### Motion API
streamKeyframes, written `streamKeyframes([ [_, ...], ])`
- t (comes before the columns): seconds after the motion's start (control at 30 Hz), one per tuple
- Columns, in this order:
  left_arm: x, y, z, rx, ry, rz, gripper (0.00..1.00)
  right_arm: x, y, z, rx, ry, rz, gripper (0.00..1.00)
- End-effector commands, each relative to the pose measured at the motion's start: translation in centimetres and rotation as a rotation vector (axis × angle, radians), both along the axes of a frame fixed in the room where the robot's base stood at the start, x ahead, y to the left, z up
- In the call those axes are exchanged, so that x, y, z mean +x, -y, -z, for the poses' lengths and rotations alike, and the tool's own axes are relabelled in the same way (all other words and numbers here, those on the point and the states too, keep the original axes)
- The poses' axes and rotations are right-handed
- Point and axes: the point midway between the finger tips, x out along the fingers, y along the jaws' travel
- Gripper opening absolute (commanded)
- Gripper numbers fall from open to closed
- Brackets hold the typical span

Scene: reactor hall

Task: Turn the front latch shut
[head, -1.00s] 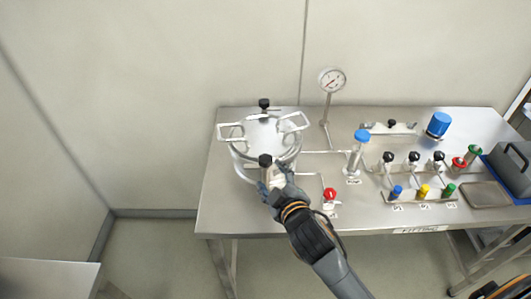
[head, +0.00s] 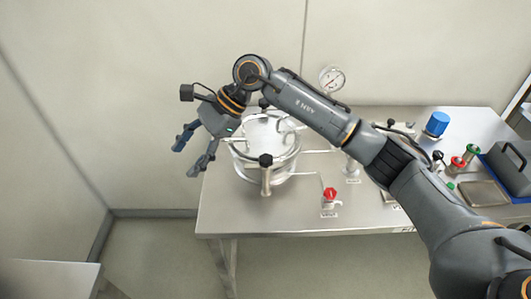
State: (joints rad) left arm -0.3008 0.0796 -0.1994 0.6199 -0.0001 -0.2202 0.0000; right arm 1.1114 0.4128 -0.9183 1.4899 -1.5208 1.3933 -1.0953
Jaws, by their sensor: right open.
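The round metal vessel (head: 240,166) stands at the left end of the steel table. Its front latch (head: 266,175) is an upright metal post with a black knob at the vessel's front rim. Whether it is turned shut I cannot tell. My right gripper (head: 187,158) is open and empty, left of the vessel and apart from the latch, fingers pointing down-left. My right arm crosses above the table and hides the vessel's back right and most of the back latch. My left gripper is out of view.
A red valve (head: 330,196) stands right of the vessel, and a pressure gauge (head: 332,79) rises behind. A blue cap (head: 438,123) and a grey tray (head: 483,194) are on the table's right. The table's front left is bare.

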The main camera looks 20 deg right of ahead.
Motion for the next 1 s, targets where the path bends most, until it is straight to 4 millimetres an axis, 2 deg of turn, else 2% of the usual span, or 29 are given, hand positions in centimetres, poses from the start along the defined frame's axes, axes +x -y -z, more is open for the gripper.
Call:
streamKeyframes([
  [0.03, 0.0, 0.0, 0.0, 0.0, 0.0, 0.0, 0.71, 1.4, 3.0, -0.2, -0.142, 0.052, -0.023, 0.59],
  [0.1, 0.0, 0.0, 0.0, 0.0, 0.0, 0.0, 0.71, 2.8, 7.3, -0.5, -0.331, 0.095, -0.052, 0.59],
  [0.2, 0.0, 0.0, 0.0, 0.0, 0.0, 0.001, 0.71, 4.0, 12.7, -1.8, -0.545, 0.115, -0.072, 0.59],
  [0.33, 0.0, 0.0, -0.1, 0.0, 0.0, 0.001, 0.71, 4.5, 17.0, -3.5, -0.71, 0.107, -0.077, 0.59],
  [0.43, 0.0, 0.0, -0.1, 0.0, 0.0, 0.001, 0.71, 4.5, 18.4, -4.0, -0.759, 0.099, -0.078, 0.59],
  [0.57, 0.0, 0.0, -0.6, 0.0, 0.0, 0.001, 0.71, 4.5, 18.6, -3.2, -0.766, 0.094, -0.08, 0.59],
  [0.67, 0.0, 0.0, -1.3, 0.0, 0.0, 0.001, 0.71, 4.4, 18.5, -1.6, -0.765, 0.093, -0.081, 0.59],
  [1.0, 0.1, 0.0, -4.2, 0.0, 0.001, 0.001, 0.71, 4.4, 18.4, 5.5, -0.763, 0.092, -0.081, 0.59],
])
